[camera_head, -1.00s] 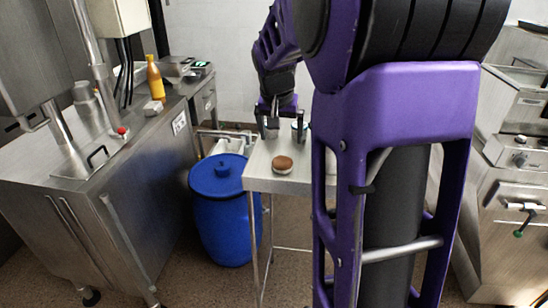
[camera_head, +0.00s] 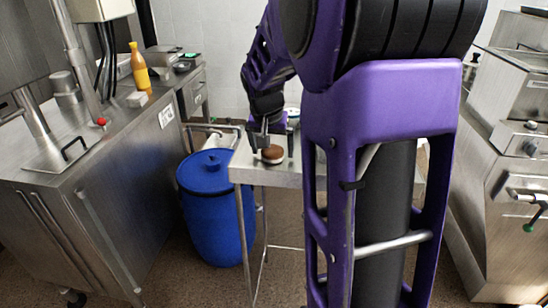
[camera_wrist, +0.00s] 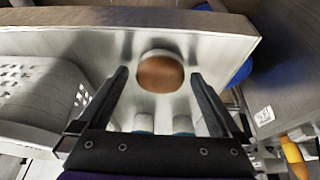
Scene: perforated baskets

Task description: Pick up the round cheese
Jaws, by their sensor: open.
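The round cheese (camera_head: 272,153) is a brown disc with a pale side, lying on the metal table (camera_head: 243,172) near its front left corner. In the wrist view the round cheese (camera_wrist: 160,73) lies ahead of and between the two fingers. My gripper (camera_head: 272,150) is open and empty, with one finger on each side of the cheese in the head view. In the wrist view my gripper (camera_wrist: 158,75) shows its fingers apart. Whether they touch the cheese or how high they are above the table cannot be told.
A white perforated basket (camera_wrist: 40,88) stands on the table at the left in the wrist view. Two pale cylindrical items (camera_wrist: 183,125) are close to my gripper. A blue barrel (camera_head: 208,205) stands left of the table. A steel counter holds a yellow bottle (camera_head: 140,68).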

